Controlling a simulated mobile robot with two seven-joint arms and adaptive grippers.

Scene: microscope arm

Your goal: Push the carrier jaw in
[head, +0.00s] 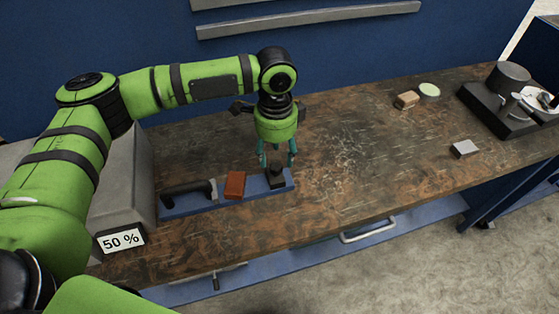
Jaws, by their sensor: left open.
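My left gripper (276,163) points down above the right end of a blue holder (256,186) on the bench. Its teal fingers are open, apart on either side of the upper part of a small black piece (277,180) that stands there. I cannot tell if they touch it. A black device (492,112) with a grey cylinder and a bright metal part stands at the far right of the bench. I cannot tell for certain which part is the carrier jaw. My right gripper is not in view.
The blue holder also bears a reddish-brown block (235,185) and a black-handled tool (188,191). A tan block (406,100), a pale green round item (429,90) and a silver block (465,148) lie to the right. The worn bench's (350,160) middle is clear.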

